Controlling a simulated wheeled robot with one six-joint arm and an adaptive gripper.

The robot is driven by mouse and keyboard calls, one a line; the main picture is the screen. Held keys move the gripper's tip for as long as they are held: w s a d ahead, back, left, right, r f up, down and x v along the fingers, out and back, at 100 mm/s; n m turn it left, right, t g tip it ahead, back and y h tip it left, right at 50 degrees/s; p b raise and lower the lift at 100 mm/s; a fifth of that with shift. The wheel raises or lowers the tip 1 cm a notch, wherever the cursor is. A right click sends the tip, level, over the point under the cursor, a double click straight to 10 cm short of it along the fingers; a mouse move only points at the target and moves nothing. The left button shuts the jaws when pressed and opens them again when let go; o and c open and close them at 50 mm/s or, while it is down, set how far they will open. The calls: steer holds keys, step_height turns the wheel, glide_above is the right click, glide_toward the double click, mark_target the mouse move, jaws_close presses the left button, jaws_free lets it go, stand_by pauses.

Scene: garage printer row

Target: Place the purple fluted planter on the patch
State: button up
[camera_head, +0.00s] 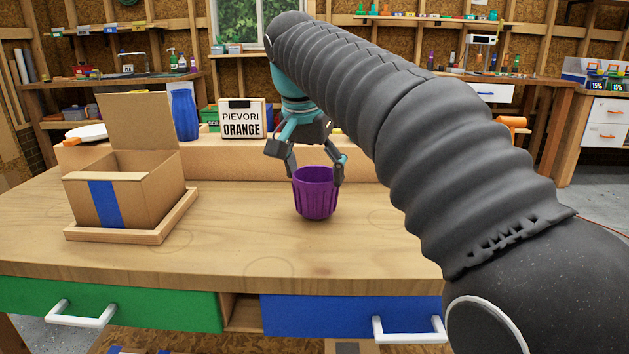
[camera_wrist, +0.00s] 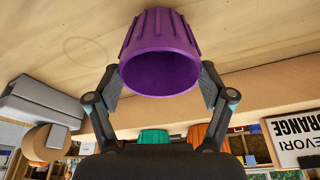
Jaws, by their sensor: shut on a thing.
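The purple fluted planter (camera_head: 316,197) is upright at the middle of the wooden workbench (camera_head: 215,247), at or just above its top; I cannot tell whether it touches. My gripper (camera_head: 315,172) reaches down from above and is shut on the planter, with one finger on each side of its upper wall. In the wrist view the planter (camera_wrist: 158,50) sits between the fingers of my gripper (camera_wrist: 160,88), its open rim toward the camera and empty inside. Faint round outlines (camera_head: 270,267) mark the bench top; I cannot tell which one is the patch.
An open cardboard box (camera_head: 150,188) with a blue stripe stands in a wooden tray (camera_head: 118,235) at the left. A sign reading PIEVORI ORANGE (camera_head: 242,119) and a blue vase (camera_head: 184,112) stand behind. The bench front around the planter is clear.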

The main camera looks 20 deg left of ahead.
steer(key=shift+f, duration=0.55)
steer(key=shift+f, duration=0.2)
steer(key=o, duration=1.4)
steer(key=shift+r, duration=0.1)
steer(key=p+v, duration=0.3)
steer(key=v, duration=0.7)
steer(key=shift+r, duration=0.3)
steer(key=shift+v, duration=0.8)
steer(key=shift+d, duration=0.1)
